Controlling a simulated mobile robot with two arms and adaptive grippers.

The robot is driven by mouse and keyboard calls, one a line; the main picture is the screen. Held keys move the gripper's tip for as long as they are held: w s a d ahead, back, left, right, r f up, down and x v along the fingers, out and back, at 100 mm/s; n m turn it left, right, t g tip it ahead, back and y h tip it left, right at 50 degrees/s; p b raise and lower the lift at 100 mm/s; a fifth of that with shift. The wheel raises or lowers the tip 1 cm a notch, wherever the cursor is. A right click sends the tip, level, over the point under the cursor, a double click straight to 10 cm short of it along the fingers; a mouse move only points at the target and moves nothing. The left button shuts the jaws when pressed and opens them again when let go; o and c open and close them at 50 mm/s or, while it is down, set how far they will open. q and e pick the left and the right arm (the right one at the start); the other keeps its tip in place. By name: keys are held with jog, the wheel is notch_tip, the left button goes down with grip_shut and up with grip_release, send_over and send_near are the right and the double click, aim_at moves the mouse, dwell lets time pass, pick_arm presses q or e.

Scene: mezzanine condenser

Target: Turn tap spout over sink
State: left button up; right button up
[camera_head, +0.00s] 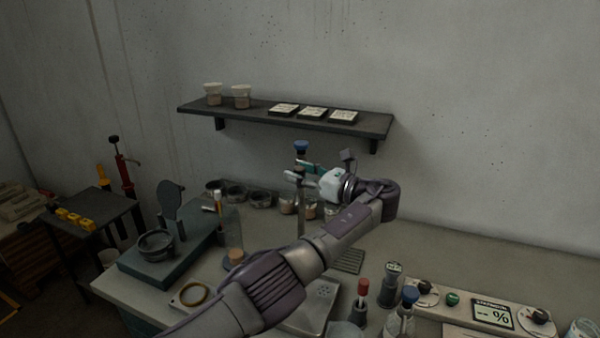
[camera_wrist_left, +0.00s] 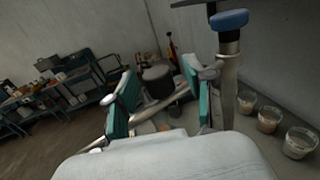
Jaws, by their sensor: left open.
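The tap is a tall metal column with a blue cap (camera_head: 301,147), standing against the back of the bench. In the left wrist view its blue cap (camera_wrist_left: 229,19) and column (camera_wrist_left: 230,85) rise just right of the fingers. My left gripper (camera_head: 299,170) is open at the tap's upper part, its teal pads spread apart. In the left wrist view the left gripper (camera_wrist_left: 158,90) has a pale bar crossing behind and between its pads; I cannot tell if this is the spout. The sink cannot be made out clearly; my arm hides part of the bench. My right gripper is out of view.
A control panel (camera_head: 492,315) and bottles with coloured tops, one red-topped (camera_head: 362,287), stand at right front.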

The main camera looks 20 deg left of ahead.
pick_arm(q)
jog(key=v, duration=1.1)
jog(key=shift+d, duration=0.4)
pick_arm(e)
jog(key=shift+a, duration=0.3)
pick_arm(q)
jog(key=shift+f, duration=0.1)
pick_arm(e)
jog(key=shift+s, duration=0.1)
